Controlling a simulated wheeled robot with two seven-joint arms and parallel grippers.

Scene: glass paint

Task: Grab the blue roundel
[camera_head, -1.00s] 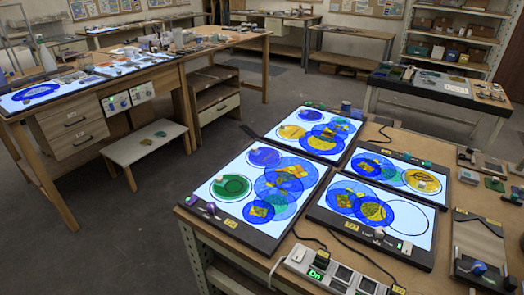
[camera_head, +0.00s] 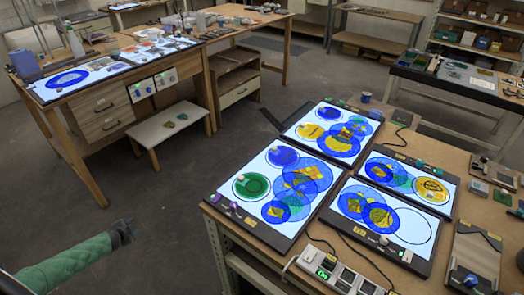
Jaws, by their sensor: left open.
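My left gripper (camera_head: 123,231), dark, on a green-sleeved arm, is at the lower left over the bare floor, open and empty, apart from both tables. A blue roundel (camera_head: 283,156) lies on the front-left light panel of the right table, above a green roundel (camera_head: 251,186). Several larger blue discs overlap yellow and green pieces on the four-panel group, so their edges are hard to separate. Another blue roundel (camera_head: 68,79) lies by itself on the lit panel of the left table. My right gripper is not in view.
The right table (camera_head: 405,285) carries a power strip (camera_head: 335,275) with cables at its front edge. A low white stool (camera_head: 170,128) stands beside the left table's drawers (camera_head: 104,122). The floor (camera_head: 150,200) between the tables is clear.

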